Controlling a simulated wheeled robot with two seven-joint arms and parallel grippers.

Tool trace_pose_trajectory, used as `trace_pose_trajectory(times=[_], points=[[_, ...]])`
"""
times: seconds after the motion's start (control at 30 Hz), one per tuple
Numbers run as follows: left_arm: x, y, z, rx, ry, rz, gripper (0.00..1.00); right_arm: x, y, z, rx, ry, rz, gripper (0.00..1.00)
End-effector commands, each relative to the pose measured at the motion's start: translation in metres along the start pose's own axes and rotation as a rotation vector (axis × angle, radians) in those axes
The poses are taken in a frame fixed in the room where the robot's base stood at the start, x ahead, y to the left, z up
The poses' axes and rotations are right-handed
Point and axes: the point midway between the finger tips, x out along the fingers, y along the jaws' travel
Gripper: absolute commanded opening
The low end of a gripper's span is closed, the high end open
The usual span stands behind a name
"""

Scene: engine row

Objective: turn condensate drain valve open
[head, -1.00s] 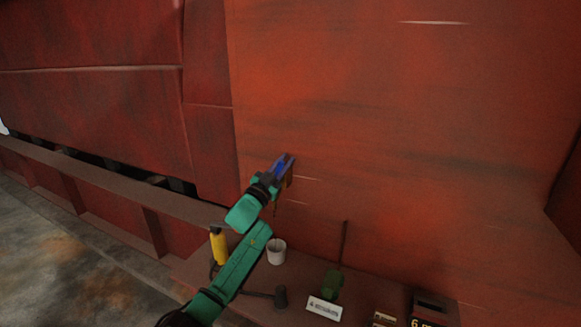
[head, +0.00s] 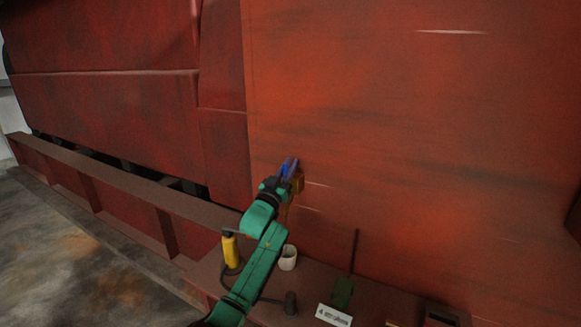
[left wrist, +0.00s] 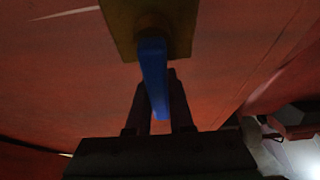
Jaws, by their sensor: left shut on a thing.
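The condensate drain valve sits low on the red wall panel, with a squarish brass-coloured body (head: 298,184) and a blue lever handle (head: 290,166). In the left wrist view the blue handle (left wrist: 154,75) comes out from the brass body (left wrist: 148,22) towards my fingers. My left gripper (head: 285,175) is at the valve and shut on the blue handle; its two dark fingers (left wrist: 160,105) lie on either side of the handle's end. The fingers and wrist hide part of the handle and body. My right gripper does not show.
On the brown ledge below stand a yellow bottle-like thing (head: 230,251), a white cup (head: 288,258), a dark mallet-like thing (head: 291,303), a green object with a thin upright rod (head: 342,292) and a white label (head: 333,316). The red wall (head: 400,130) is close behind the valve.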

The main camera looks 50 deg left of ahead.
Motion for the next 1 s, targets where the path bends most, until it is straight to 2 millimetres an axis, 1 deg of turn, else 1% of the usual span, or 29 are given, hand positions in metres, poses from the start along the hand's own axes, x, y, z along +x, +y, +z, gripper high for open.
trace_pose_trajectory(times=[0.03, 0.13, 0.17, 0.2, 0.23, 0.53, 0.63, 0.77, 1.0], points=[[-0.001, 0.0, 0.005, -0.005, -0.01, -0.001, 0.0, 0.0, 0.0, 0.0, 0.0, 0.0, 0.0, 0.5], [-0.001, 0.0, 0.005, -0.005, -0.01, -0.001, 0.0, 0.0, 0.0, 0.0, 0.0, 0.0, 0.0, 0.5], [-0.001, 0.0, 0.005, -0.005, -0.01, -0.001, 0.27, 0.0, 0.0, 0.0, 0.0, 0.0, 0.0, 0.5], [-0.001, 0.0, 0.005, -0.004, -0.009, -0.001, 0.43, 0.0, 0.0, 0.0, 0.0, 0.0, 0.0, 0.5], [-0.001, 0.0, 0.004, -0.004, -0.009, -0.001, 0.5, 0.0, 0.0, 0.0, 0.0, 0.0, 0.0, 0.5], [-0.001, 0.0, 0.002, -0.001, -0.004, 0.0, 0.5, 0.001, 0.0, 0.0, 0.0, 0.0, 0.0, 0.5], [-0.008, 0.001, 0.004, -0.001, -0.005, 0.001, 0.5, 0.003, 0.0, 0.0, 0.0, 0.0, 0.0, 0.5], [-0.029, 0.001, 0.006, -0.001, -0.005, 0.001, 0.5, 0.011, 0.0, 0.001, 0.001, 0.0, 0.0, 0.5], [-0.082, 0.0, 0.006, -0.002, -0.006, 0.0, 0.5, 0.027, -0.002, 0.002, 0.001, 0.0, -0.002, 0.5]])
